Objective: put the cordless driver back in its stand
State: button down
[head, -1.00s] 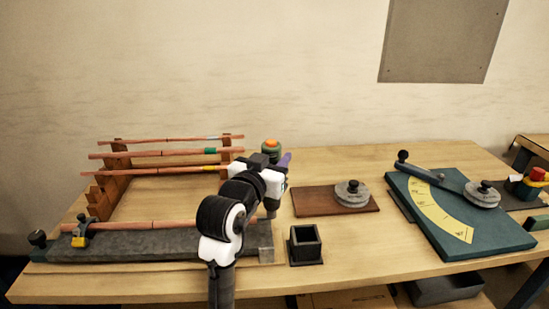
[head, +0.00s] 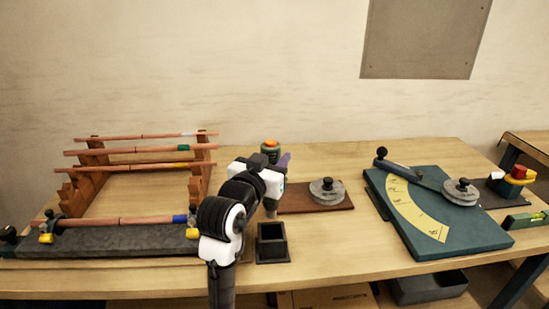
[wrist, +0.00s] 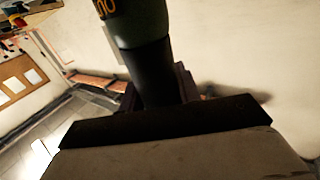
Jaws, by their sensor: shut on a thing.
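The cordless driver (head: 270,150) has a green body with an orange cap. It is roughly upright in my gripper (head: 279,165), whose purple finger shows at its right side. The driver's dark lower end appears just above or behind the stand in the head view; I cannot tell the exact gap. The stand (head: 271,246) is a dark, square, open-topped box on the bench, and it looks empty. In the wrist view the driver's green body (wrist: 138,22) and black neck (wrist: 153,72) fill the upper middle. My wrist hides part of the driver in the head view.
A rack of copper pipes (head: 85,170) and a grey slab (head: 110,241) with a clamped pipe are at the left. A brown board (head: 300,203) with a round weight (head: 327,190) lies behind the stand. A teal angle plate (head: 440,235) is at the right.

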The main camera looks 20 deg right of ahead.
aim_at(267, 210)
jog(key=shift+f+b, duration=4.5)
jog(key=shift+f, duration=1.25)
jog(key=c, duration=0.9)
grip_release()
jog(key=shift+s, duration=0.1)
jog(key=b+v, duration=0.1)
jog(key=v, duration=0.2)
jog(key=b+v, duration=0.1)
jog(key=v, duration=0.1)
jog(key=b+v, duration=0.1)
jog(key=v, duration=0.2)
jog(key=shift+s+a+f+b, duration=0.2)
jog(key=shift+a+f+b, duration=0.1)
jog(key=shift+a+b, duration=0.05)
jog(key=shift+b+v, duration=2.45)
jog(key=shift+b, duration=1.8)
jog(key=shift+d+r, duration=0.1)
jog(key=shift+r, duration=0.15)
